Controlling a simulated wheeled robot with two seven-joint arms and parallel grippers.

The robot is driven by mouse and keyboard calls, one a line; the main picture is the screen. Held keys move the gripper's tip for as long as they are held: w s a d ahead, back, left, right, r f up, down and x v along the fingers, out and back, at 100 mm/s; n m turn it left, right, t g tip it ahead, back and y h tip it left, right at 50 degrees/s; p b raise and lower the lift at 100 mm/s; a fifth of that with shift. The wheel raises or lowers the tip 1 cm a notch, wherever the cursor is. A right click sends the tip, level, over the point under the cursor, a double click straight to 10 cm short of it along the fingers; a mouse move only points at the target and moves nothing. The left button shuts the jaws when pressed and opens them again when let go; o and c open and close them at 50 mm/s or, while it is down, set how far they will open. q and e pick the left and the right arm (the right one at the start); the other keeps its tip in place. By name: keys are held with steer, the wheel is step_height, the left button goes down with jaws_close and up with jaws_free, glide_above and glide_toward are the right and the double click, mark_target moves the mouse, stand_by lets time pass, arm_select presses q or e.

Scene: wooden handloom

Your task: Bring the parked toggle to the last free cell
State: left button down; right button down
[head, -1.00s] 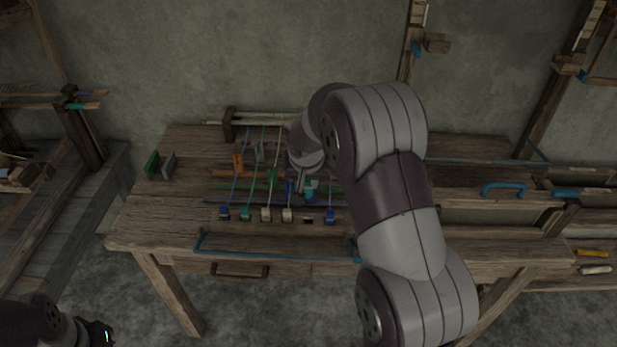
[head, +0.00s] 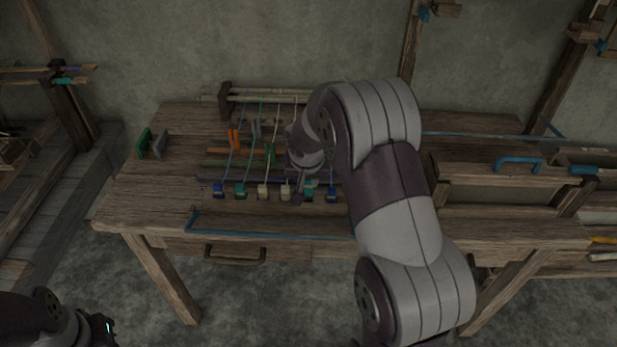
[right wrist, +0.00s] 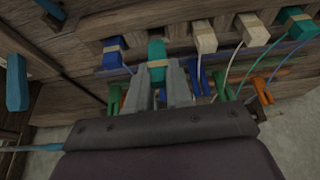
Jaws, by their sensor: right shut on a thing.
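The teal toggle with a tan band (right wrist: 157,55) is between the fingers of my right gripper (right wrist: 158,76), which is shut on it. In the head view the teal toggle (head: 308,190) stands in the front row, between a cream toggle (head: 285,191) and the blue toggle at the right end (head: 331,192). My right gripper (head: 306,180) reaches it from behind and is partly hidden by my forearm. The toggle covers its cell, so I cannot tell whether it is fully seated. My left arm shows at the lower left corner, its fingers out of sight.
More toggles fill the row to the left: blue (head: 218,190), teal (head: 240,190) and cream (head: 263,191), with cords running back. Orange (head: 234,139) and green (head: 270,152) pieces stand behind them. A blue rail (head: 270,235) edges the bench front.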

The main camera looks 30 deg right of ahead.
mark_target(308, 186)
steer(key=shift+f+b, duration=1.5)
steer(key=shift+f, duration=0.3)
steer(key=shift+r, duration=0.1)
steer(key=c, duration=0.9)
jaws_free()
steer(key=shift+c, duration=0.2)
steer(key=p+v, duration=0.1)
steer(key=v, duration=1.1)
steer(key=shift+r, duration=0.35)
